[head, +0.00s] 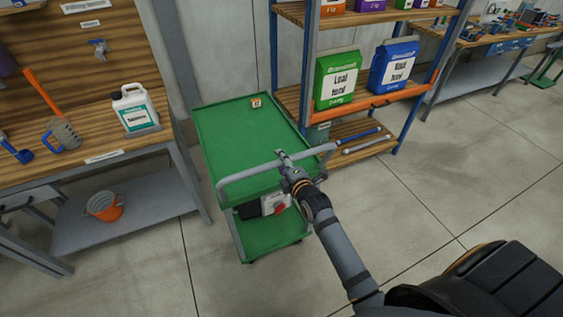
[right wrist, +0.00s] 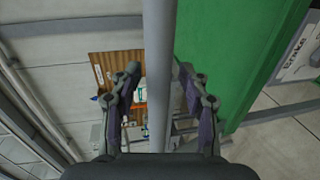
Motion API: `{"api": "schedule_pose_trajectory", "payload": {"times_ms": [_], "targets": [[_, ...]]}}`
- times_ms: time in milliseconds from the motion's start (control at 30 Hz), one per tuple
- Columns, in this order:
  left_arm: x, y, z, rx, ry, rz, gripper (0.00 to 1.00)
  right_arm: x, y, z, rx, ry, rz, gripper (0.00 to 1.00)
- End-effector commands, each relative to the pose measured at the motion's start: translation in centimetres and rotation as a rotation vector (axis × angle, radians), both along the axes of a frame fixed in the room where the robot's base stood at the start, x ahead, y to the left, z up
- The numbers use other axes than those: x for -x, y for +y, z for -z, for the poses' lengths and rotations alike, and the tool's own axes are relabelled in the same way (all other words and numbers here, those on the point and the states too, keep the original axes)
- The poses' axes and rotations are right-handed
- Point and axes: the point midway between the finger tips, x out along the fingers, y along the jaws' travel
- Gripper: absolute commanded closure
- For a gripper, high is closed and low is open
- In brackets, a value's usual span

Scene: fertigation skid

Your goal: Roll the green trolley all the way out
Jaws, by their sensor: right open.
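The green trolley (head: 240,130) stands between the wooden bench on the left and the shelf rack on the right. Its grey push handle (head: 237,178) runs across the near end of the top tray. My right gripper (head: 285,161) is at the right part of this handle. In the right wrist view the handle bar (right wrist: 160,40) passes between the two spread fingers of my right gripper (right wrist: 160,78), which is open and not closed on it. The trolley's green side also shows there (right wrist: 245,50). My left gripper is not in view.
A small box (head: 256,102) lies on the trolley's top tray, and a white item (head: 275,203) is on its lower shelf. The rack's orange shelf (head: 375,98) stands close on the right. An orange bucket (head: 104,207) sits under the left bench (head: 90,135). Floor in front is clear.

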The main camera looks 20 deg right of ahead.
Motion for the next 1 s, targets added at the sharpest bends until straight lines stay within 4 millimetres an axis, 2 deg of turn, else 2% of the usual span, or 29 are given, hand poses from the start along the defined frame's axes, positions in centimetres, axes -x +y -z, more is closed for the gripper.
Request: {"api": "schedule_pose_trajectory", "payload": {"times_ms": [267, 367, 600, 700, 833, 1000], "targets": [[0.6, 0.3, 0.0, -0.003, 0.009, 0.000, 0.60, 0.4, 0.0, -0.1, 0.000, -0.001, 0.000, 0.55], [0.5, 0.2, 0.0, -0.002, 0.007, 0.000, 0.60, 2.0, -0.1, -0.4, 0.001, 0.000, 0.000, 0.55], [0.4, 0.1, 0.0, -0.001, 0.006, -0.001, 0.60, 7.8, -0.2, -1.5, 0.002, 0.002, -0.001, 0.55], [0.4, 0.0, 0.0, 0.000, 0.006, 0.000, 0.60, 9.7, -0.3, -1.9, 0.002, 0.002, -0.001, 0.55], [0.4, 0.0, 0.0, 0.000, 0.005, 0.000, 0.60, 11.3, -0.4, -2.2, 0.002, 0.001, 0.000, 0.55], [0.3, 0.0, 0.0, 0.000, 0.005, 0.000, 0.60, 11.8, -0.4, -2.4, 0.000, -0.001, 0.000, 0.55]]}}
